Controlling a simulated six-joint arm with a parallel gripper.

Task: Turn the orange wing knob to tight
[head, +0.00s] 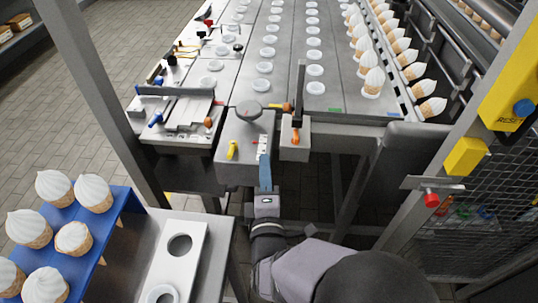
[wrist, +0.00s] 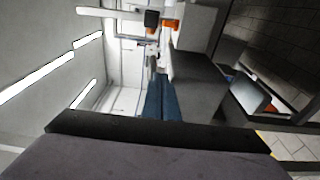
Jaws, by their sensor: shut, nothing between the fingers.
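Orange parts show at the grey machine block: one (head: 295,136) on the face of the small right-hand box, under an upright dark lever, and one (head: 287,107) beside the round grey disc. I cannot tell for sure which is the wing knob. My gripper (head: 264,158), with blue fingers, is shut and empty in front of the block, left of the small box. Its blue fingers also show in the wrist view (wrist: 160,92), pointing towards the block. An orange part (wrist: 170,25) shows there beyond the fingertips, apart from them, beside a dark piece.
A yellow handle (head: 232,149) is on the block left of my gripper. A tool panel (head: 180,112) with another orange knob (head: 208,122) lies farther left. A blue rack (head: 115,212) of filled cones stands at lower left. A frame post with a red button (head: 431,199) is at right.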

